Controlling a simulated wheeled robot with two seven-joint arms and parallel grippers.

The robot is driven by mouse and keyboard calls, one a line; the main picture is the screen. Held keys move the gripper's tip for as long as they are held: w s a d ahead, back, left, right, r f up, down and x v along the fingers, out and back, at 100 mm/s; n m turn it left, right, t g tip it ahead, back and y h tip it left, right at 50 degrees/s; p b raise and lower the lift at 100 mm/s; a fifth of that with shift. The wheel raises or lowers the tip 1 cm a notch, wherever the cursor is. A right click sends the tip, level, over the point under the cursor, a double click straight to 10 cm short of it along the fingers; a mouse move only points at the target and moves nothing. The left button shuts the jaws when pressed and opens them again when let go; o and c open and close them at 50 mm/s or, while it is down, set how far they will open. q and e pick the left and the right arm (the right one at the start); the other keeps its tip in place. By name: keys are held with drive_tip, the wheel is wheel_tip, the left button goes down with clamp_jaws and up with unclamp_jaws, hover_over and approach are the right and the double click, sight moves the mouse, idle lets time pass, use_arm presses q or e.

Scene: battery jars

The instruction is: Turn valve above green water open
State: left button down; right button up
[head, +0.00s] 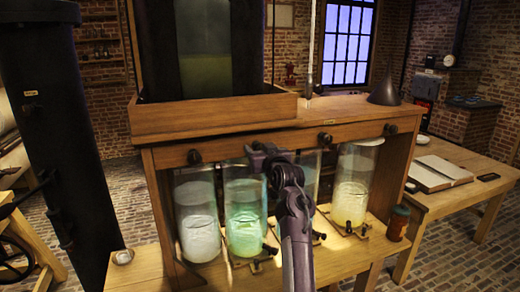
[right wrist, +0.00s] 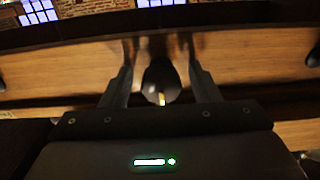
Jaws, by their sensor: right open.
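The jar of green water (head: 244,222) stands second from the left in the wooden cabinet, lit from within. Dark round valves sit along the beam above the jars. My right gripper (head: 260,154) is at the beam directly above the green jar, and it largely hides the valve there in the head view. In the right wrist view, the dark valve knob (right wrist: 161,82) with a small yellow mark lies between the two spread fingers (right wrist: 161,80). The fingers are open; I cannot tell whether they touch it. My left gripper is out of view.
Other valves sit left (head: 195,156) and right (head: 325,139) of my gripper. A jar of whitish water (head: 198,225) and a jar of yellow water (head: 354,190) flank the green one. A table with an open book (head: 438,172) stands at the right.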

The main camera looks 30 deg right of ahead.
drive_tip(key=shift+a, duration=0.1)
drive_tip(key=c, duration=1)
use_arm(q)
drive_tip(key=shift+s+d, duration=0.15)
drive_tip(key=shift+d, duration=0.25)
use_arm(e)
drive_tip(key=n, duration=0.4)
drive_tip(key=shift+n, duration=0.3)
drive_tip(key=n+b, duration=0.1)
drive_tip(key=n, duration=0.3)
drive_tip(key=shift+n, duration=0.3)
drive_tip(key=n+b, duration=0.1)
drive_tip(key=n, duration=0.3)
drive_tip(key=shift+n, duration=0.3)
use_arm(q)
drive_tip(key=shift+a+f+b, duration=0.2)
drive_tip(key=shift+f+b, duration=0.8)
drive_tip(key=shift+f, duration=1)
use_arm(e)
drive_tip(key=shift+n, duration=2.1)
